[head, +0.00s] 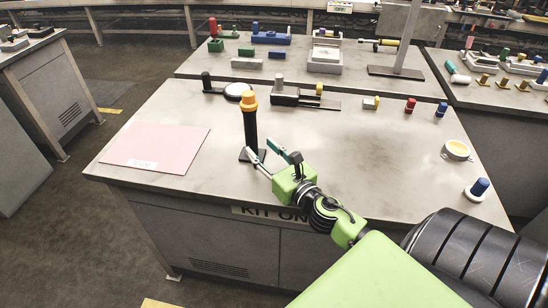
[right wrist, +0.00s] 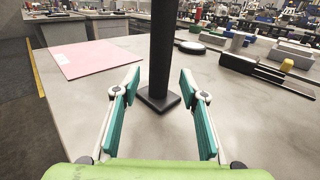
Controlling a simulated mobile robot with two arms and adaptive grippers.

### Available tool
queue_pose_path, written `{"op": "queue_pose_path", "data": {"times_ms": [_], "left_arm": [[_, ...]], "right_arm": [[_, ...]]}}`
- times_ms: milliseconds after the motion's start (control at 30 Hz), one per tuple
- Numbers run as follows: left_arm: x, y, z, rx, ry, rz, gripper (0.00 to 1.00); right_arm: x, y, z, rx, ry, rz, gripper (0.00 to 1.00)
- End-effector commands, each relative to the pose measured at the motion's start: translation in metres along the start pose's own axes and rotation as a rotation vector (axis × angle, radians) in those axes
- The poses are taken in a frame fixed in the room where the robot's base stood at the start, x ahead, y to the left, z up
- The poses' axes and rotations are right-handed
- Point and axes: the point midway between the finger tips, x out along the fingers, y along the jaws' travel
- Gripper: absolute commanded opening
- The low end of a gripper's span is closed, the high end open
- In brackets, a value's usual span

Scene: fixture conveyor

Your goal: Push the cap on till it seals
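An orange cap (head: 249,101) sits on top of an upright black post (head: 250,128). I cannot tell how firmly it is seated. The post also shows in the right wrist view (right wrist: 163,45), standing on a square black base (right wrist: 158,99); the cap is above that picture's edge. My right gripper (head: 260,152) is open and empty, low over the table on the near side of the post. In the right wrist view its green-padded fingers (right wrist: 160,84) are spread, with the post between them in the picture and a little beyond. My left gripper is not in view.
A pink sheet (head: 155,146) lies left of the post. A round dish (head: 238,91) and a grey fixture (head: 287,95) stand behind it. The table's middle right is clear.

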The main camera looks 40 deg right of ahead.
Motion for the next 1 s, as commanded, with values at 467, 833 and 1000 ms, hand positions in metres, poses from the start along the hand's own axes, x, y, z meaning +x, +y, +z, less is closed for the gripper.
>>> {"op": "queue_pose_path", "data": {"times_ms": [467,833,1000], "left_arm": [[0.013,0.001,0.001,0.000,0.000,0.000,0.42],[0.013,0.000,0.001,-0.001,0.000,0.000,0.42],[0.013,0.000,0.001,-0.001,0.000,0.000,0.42]], "right_arm": [[-0.058,0.000,0.000,0.000,-0.001,0.000,0.40],[-0.059,0.000,0.001,0.000,-0.001,0.000,0.40],[-0.059,0.000,0.001,0.000,-0.001,0.000,0.40]]}}
